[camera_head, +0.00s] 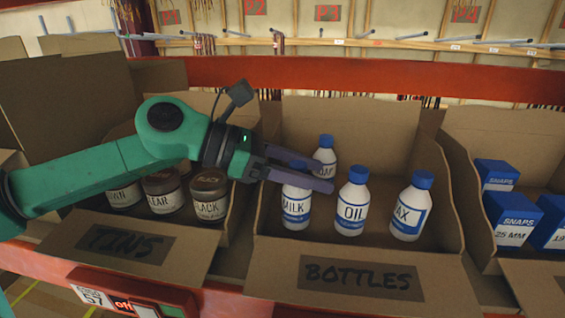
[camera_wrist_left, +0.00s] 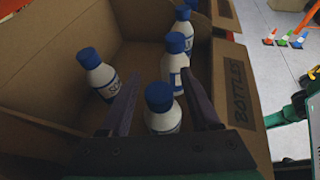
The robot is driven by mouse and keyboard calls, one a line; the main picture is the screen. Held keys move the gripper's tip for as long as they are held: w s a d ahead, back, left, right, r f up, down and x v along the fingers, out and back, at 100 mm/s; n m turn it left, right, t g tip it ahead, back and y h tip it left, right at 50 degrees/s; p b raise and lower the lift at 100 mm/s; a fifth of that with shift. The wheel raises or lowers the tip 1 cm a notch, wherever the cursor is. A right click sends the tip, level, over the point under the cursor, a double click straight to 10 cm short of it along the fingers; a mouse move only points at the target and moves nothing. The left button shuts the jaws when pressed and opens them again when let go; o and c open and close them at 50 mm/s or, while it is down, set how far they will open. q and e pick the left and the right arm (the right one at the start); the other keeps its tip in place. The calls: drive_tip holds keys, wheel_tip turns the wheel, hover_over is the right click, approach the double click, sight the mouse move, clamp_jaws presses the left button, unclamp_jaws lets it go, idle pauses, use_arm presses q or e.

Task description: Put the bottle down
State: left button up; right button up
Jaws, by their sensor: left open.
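The BOTTLES box (camera_head: 432,150) holds several white bottles with blue caps, all upright. The MILK bottle (camera_head: 295,210) stands at the front left; its upper part is partly covered by my left gripper (camera_head: 322,178). In the left wrist view the MILK bottle (camera_wrist_left: 162,118) stands between the open, spread fingers of that gripper (camera_wrist_left: 160,78). The SOAP bottle (camera_head: 326,157) is behind it. The OIL bottle (camera_head: 351,208) and the WAX bottle (camera_head: 411,212) stand to its right. My right gripper is not in view.
The TINS box (camera_head: 95,235) with several dark-lidded jars stands left, under my left arm. A box with blue SNAPS cartons (camera_head: 515,220) stands right. A red shelf beam (camera_head: 400,78) runs behind. There is bare box floor behind the OIL and WAX bottles.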

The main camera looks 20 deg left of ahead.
use_arm(q)
drive_tip(key=b+v, duration=0.5)
drive_tip(key=v, duration=0.6)
drive_tip(key=shift+a+b, duration=0.15)
drive_tip(key=shift+b, duration=0.25)
